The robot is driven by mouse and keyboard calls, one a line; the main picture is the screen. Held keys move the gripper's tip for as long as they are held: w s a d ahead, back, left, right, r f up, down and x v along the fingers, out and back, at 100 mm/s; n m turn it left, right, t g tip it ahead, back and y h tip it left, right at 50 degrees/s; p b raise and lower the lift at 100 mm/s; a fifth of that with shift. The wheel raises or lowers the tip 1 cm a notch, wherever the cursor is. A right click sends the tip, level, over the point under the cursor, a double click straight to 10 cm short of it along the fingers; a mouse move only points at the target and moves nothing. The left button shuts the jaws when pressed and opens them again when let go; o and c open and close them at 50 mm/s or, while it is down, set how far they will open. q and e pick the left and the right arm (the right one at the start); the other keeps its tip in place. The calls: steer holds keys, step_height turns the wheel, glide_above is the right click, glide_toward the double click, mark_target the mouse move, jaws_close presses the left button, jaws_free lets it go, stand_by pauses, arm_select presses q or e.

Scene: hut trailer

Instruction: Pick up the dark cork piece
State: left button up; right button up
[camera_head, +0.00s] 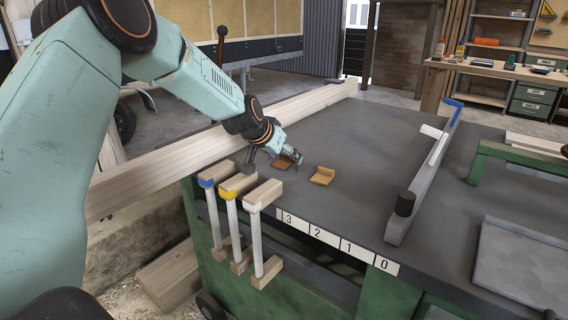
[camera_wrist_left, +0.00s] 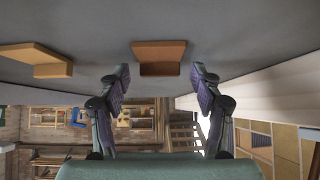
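The dark cork piece (camera_head: 281,164) lies on the dark grey tabletop, partly hidden by my left gripper (camera_head: 292,157) in the head view. It is a reddish-brown, L-shaped block. In the left wrist view, which is upside down, the dark cork piece (camera_wrist_left: 160,56) appears centred just beyond the open fingertips of my left gripper (camera_wrist_left: 161,72). The fingers are spread on either side of its width, with nothing between them. A lighter tan cork piece (camera_head: 322,176) lies to the right; it also shows at the left of the wrist view (camera_wrist_left: 36,61). My right gripper is not in view.
Several wooden clamps with blue, yellow and white marks (camera_head: 238,183) hang at the table's front left edge. A long timber beam (camera_head: 165,168) runs along the left side. A grey metal rail (camera_head: 416,190) stands to the right. The tabletop (camera_head: 350,130) behind the cork pieces is clear.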

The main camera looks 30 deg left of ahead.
arm_select(q)
steer(key=c, duration=0.7)
steer(key=shift+o, duration=0.2)
